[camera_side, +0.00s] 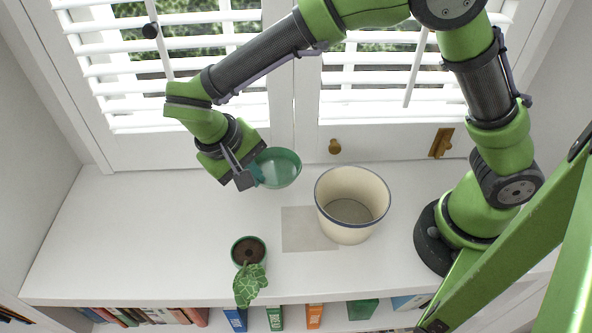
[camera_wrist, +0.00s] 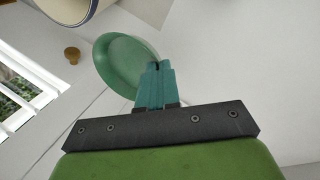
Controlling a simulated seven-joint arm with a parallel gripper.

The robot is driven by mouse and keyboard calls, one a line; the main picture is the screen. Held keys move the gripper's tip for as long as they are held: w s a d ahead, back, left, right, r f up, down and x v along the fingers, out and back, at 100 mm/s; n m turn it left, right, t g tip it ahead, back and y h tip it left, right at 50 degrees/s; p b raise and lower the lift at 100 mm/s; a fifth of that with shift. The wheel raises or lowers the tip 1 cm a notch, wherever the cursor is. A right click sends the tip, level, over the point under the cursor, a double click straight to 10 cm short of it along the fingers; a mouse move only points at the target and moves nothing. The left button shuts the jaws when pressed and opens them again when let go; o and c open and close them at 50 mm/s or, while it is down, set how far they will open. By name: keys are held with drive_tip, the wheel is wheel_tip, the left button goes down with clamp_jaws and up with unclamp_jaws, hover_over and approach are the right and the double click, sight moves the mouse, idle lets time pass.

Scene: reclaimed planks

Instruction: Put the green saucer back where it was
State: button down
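The green saucer (camera_side: 281,168) is a shallow round dish, tilted and seemingly off the white surface near the window side. It also shows in the wrist view (camera_wrist: 119,62). My gripper (camera_side: 259,175) is at the saucer's left edge in the side view. In the wrist view, the teal fingers (camera_wrist: 157,68) are close together with the saucer's rim between them. The fingertips cover a little of the rim. Whether the saucer touches the window frame behind it I cannot tell.
A cream pot (camera_side: 345,232) with a dark blue rim stands on the right, beside a flat beige square (camera_side: 300,229). A small green plant pot (camera_side: 237,244) with a trailing leafy plant (camera_side: 249,285) is near the front edge. The white surface (camera_side: 130,230) is clear on the left.

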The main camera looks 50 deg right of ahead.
drive_tip(key=w+a+n, duration=0.1)
drive_tip(key=a, duration=0.1)
approach(250, 214)
drive_tip(key=shift+n+t, duration=0.3)
drive_tip(key=shift+n, duration=0.1)
drive_tip(key=x, duration=0.6)
drive_tip(key=shift+s+d, duration=0.1)
drive_tip(key=shift+s, duration=0.1)
drive_tip(key=c, duration=1.8)
unclamp_jaws()
drive_tip(key=shift+f, duration=0.1)
drive_tip(key=o, duration=0.4)
drive_tip(key=shift+o, duration=0.2)
